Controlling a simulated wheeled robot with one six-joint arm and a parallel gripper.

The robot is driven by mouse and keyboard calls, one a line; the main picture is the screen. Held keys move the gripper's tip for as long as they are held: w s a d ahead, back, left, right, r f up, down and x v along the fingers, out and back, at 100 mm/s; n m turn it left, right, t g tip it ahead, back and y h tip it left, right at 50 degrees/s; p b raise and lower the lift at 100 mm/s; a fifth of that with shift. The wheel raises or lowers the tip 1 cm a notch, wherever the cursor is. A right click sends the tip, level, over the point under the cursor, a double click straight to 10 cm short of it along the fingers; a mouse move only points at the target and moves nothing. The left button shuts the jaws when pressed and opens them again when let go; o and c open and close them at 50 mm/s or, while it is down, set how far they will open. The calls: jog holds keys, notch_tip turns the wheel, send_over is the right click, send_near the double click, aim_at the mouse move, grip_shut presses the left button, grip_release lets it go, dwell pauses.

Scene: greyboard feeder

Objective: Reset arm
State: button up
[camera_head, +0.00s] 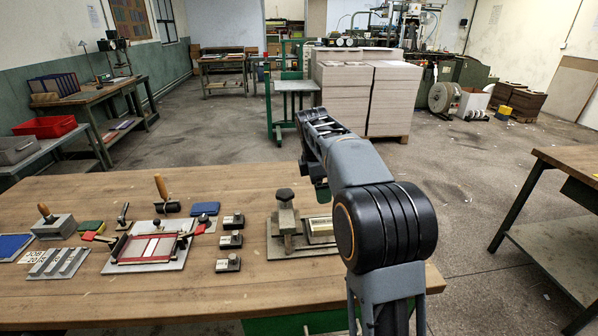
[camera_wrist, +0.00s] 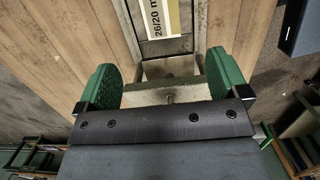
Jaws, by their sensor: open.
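My arm (camera_head: 355,180) reaches up and forward over the right end of the wooden bench (camera_head: 200,290). My gripper (camera_wrist: 163,85) shows in the wrist view with its two green pads wide apart and nothing held between them. Beyond the pads lies a metal fixture (camera_wrist: 160,45) with a pale label strip reading "26/20" (camera_wrist: 163,18). In the head view the gripper is mostly hidden by my arm. A metal fixture with an upright post (camera_head: 287,222) stands on the bench just left of my arm.
A board with a red frame (camera_head: 150,246), small black blocks (camera_head: 231,240) and hand tools lie on the bench's left and middle. A pallet of stacked greyboard (camera_head: 390,100) stands behind. Another table (camera_head: 575,165) is at right. Open floor (camera_head: 460,160) lies between them.

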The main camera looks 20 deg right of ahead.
jog(key=s+a+m+t+p, duration=0.1)
jog(key=s+a+m+p, duration=0.2)
jog(key=s+m, duration=0.2)
jog(key=s+a+r+m+t+y+p, duration=0.1)
jog(key=s+a+m+p, duration=0.2)
jog(key=s, duration=0.6)
jog(key=s+a+r+m+t+p, duration=0.1)
jog(key=s+a+m+t+p, duration=0.1)
jog(key=s+m, duration=0.5)
jog(key=shift+s+a+y+p, duration=0.4)
jog(key=shift+s+p, duration=0.15)
jog(key=shift+p, duration=0.2)
jog(key=shift+s+f+m, duration=0.2)
jog(key=shift+f+m, duration=0.05)
jog(key=shift+m, duration=0.15)
jog(key=shift+c, duration=0.3)
